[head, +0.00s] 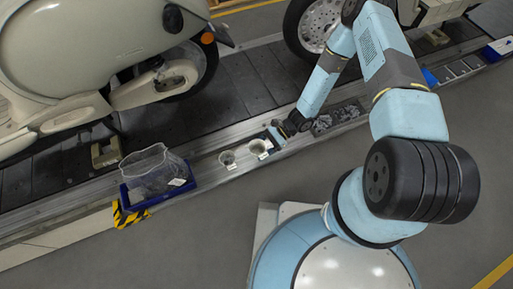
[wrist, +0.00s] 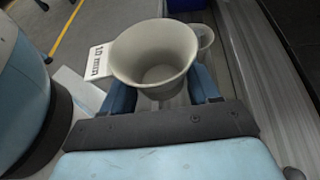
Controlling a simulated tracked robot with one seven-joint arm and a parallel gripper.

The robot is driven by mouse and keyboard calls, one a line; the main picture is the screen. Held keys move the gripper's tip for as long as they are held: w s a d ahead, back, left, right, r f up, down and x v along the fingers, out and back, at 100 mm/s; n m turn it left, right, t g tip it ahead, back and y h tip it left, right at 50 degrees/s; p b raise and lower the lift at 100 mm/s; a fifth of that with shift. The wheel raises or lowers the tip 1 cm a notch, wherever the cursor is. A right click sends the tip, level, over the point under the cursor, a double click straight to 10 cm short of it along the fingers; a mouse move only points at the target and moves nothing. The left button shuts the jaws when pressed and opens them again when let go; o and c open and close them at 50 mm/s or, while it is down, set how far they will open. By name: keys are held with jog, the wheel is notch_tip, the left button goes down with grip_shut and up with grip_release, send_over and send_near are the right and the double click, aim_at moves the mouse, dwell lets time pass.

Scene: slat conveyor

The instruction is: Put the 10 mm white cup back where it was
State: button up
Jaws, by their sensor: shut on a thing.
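The white cup (head: 257,146) is at the end of my arm in the head view, over the light ledge beside the conveyor. In the wrist view the cup (wrist: 157,55) stands roughly upright between my blue fingers, with its open mouth towards the camera. A white label reading 10 mm (wrist: 97,60) is at its left. My gripper (head: 268,140) is shut on this cup. I cannot tell whether its base touches the ledge. A second, greyer cup (head: 228,160) stands just left of it.
A parts tray (head: 337,118) lies right of my gripper. A cream scooter (head: 100,60) and a wheel (head: 315,25) stand on the dark slats behind. The ledge between the blue tray and the grey cup is narrow.

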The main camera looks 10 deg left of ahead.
aim_at(258, 145)
jog(key=w+f, duration=0.2)
jog(key=w+a+f, duration=0.1)
jog(key=w+f, duration=0.1)
jog(key=f, duration=0.1)
jog(key=shift+w+a+f, duration=0.1)
jog(key=shift+w+a, duration=0.05)
jog(key=shift+w, duration=0.05)
jog(key=f, duration=0.3)
jog(key=shift+w+a, duration=0.15)
jog(key=shift+w, duration=0.25)
jog(key=shift+f, duration=0.3)
